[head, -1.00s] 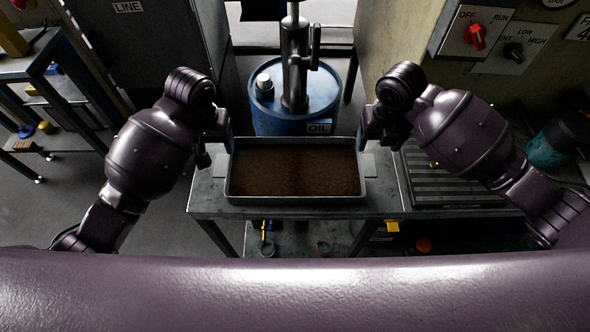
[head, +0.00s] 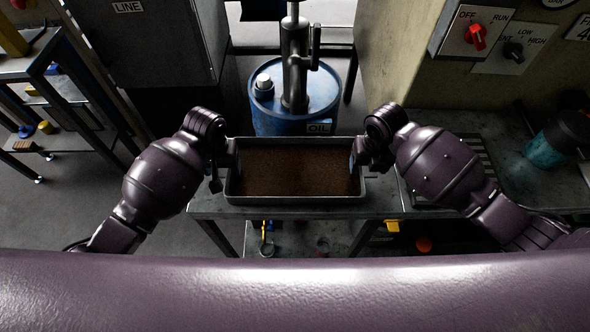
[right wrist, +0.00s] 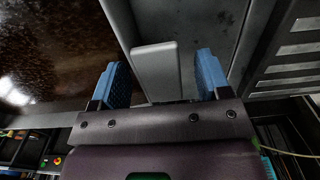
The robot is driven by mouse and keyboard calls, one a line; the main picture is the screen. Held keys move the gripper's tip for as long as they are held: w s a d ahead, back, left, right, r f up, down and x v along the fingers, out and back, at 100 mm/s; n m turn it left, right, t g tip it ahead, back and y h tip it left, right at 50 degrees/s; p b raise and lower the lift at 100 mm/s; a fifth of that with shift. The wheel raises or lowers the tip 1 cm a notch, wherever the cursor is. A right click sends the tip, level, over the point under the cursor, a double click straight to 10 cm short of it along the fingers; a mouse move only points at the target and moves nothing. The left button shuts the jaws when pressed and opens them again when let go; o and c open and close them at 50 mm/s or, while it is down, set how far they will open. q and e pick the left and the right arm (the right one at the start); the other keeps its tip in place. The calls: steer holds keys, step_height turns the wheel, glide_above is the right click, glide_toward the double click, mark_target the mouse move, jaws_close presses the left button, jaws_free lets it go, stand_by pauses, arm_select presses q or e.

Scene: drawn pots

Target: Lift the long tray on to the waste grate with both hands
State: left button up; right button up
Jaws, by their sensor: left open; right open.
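The long tray (head: 300,199) is a grey metal pan filled with a brown mass, on the workbench in the head view. My left gripper (head: 232,162) is at its left end, its fingers partly hidden by the wrist. My right gripper (head: 360,160) is at its right end. In the right wrist view, the open blue fingers of my right gripper (right wrist: 163,72) stand either side of the tray's flat grey end handle (right wrist: 156,70), with gaps showing. The tray's brown contents (right wrist: 45,50) lie left of it. The dark slatted waste grate (head: 479,160) is to the right, partly behind my right arm.
A blue oil drum (head: 290,122) with a metal pump stands just behind the workbench (head: 212,206). A teal container (head: 546,150) is at the far right. A control panel with a red switch (head: 476,37) is on the wall above.

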arm_select(q)
jaws_close()
arm_select(e)
jaws_close()
arm_select(q)
steer(key=shift+r, duration=0.1)
